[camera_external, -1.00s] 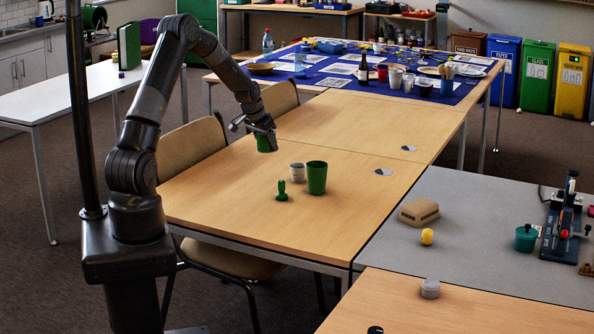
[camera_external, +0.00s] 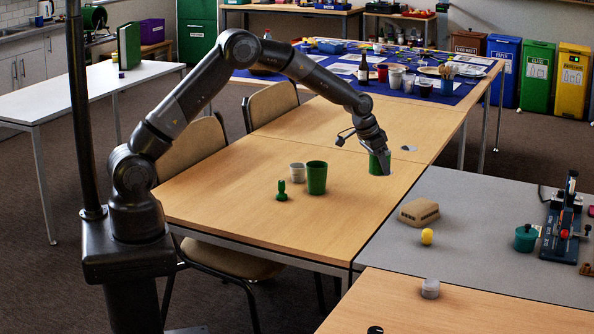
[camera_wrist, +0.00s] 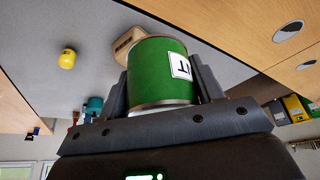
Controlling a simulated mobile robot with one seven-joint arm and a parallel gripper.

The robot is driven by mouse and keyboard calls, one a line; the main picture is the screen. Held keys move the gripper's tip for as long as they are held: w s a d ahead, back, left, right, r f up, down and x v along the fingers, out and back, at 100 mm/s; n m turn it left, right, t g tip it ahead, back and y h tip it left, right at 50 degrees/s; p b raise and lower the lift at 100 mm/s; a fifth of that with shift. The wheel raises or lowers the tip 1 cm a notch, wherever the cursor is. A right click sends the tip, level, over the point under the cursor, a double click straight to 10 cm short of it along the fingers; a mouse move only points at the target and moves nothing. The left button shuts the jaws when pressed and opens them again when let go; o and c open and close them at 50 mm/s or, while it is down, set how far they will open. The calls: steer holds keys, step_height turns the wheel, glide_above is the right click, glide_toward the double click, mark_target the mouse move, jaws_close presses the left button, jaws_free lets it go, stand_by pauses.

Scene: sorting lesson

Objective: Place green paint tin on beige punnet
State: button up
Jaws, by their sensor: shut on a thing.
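My gripper (camera_external: 381,152) is shut on the green paint tin (camera_external: 376,165), over the right part of the wooden table. In the wrist view the tin (camera_wrist: 158,70) sits between the two fingers, with a white label on its side. I cannot tell whether it hangs just above the table or touches it. The beige punnet (camera_external: 418,212) lies on the grey table, to the right of the tin and nearer the external camera. In the wrist view the punnet (camera_wrist: 126,42) shows beyond the tin, partly hidden by it.
A green cup (camera_external: 316,178), a pale cup (camera_external: 297,173) and a green stamp-like object (camera_external: 282,191) stand on the wooden table. A yellow object (camera_external: 427,236) stands close to the punnet. A teal pot (camera_external: 526,238) and a dark device (camera_external: 564,225) are further right.

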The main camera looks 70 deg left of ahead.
steer(key=w+d+r+m, duration=0.1)
steer(key=w+d+m, duration=0.1)
steer(key=d, duration=1.4)
glide_above(413, 206)
steer(key=s, duration=0.2)
steer(key=shift+h, duration=0.3)
steer(key=f, duration=0.6)
steer(key=shift+w+d+f, duration=0.1)
steer(key=shift+w+f, duration=0.1)
steer(key=shift+f, duration=2.1)
steer(key=shift+f, duration=0.15)
steer(key=o, duration=1.2)
steer(key=shift+c, duration=0.2)
